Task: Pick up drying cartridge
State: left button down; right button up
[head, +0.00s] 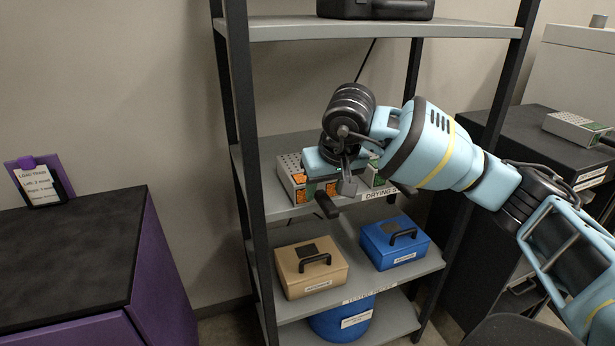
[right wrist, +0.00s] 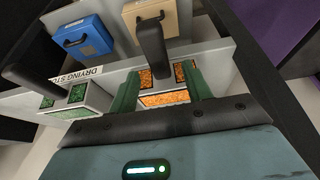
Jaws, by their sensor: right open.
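Two drying cartridges stand on the middle shelf. One cartridge with orange windows (head: 291,178) shows at the left, partly hidden by my gripper; it also shows in the right wrist view (right wrist: 165,97). The other cartridge, with green windows (right wrist: 78,101), is mostly hidden behind my arm in the head view. My right gripper (head: 364,196) is open and empty in front of the cartridges. In the right wrist view one dark finger overlaps the orange-windowed cartridge and the other overlaps the green-windowed one. I cannot tell whether they touch. My left gripper is out of view.
The shelf below holds a tan case (head: 309,270) and a blue case (head: 394,244). A blue tub (head: 341,322) stands lower down. Dark rack posts (head: 243,130) flank the shelves. A grey perforated unit (head: 575,128) lies on the dark cabinet at right. A purple cabinet (head: 164,270) stands at left.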

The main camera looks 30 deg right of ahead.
jog(key=shift+x, duration=1.05)
grip_shut()
jog(key=shift+r, duration=0.1)
notch_tip(320, 180, up, 10)
